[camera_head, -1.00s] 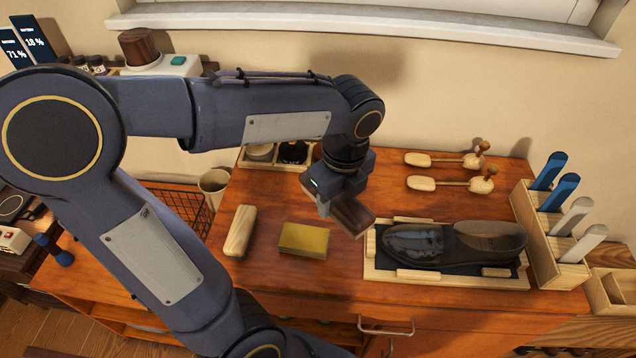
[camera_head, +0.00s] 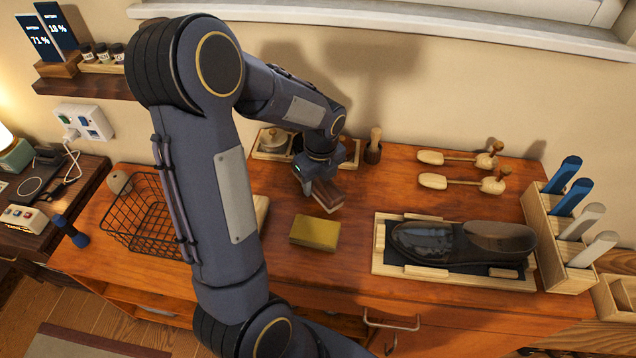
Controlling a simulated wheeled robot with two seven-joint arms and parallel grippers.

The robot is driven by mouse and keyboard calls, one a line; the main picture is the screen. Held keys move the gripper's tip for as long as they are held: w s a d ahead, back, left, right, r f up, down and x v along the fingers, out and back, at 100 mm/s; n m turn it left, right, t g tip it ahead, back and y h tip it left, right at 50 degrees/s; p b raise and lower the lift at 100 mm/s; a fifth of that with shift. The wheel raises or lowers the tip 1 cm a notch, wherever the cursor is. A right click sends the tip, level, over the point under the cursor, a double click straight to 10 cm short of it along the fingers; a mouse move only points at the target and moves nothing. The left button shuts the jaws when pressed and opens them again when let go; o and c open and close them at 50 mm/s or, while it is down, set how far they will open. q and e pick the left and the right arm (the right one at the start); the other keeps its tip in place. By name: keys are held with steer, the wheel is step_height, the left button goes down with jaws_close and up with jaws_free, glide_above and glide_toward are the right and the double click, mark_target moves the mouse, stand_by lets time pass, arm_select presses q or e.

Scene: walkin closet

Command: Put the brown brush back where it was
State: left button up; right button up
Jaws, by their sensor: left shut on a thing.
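My left gripper (camera_head: 318,184) is shut on the brown brush (camera_head: 329,198), a dark brown block with a paler lower edge. It holds the brush over the dresser top (camera_head: 370,290), behind the yellow block (camera_head: 315,232). I cannot tell whether the brush touches the surface. A pale wooden brush (camera_head: 262,210) lies to the left, mostly hidden behind my arm. A dark shoe (camera_head: 440,243) lies on a wooden tray (camera_head: 378,265) to the right. My right gripper is out of view.
A wooden tray of tins (camera_head: 273,142) stands behind the gripper, beside a dark cup with a wooden handle (camera_head: 373,150). Two wooden shoe trees (camera_head: 462,182) lie at the back right. A wooden rack (camera_head: 555,250) holds shoehorns. A wire basket (camera_head: 140,215) is left.

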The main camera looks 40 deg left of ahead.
arm_select(q)
steer(key=shift+f, duration=0.65)
steer(key=shift+f, duration=0.25)
steer(key=o, duration=1)
steer(key=shift+r, duration=0.1)
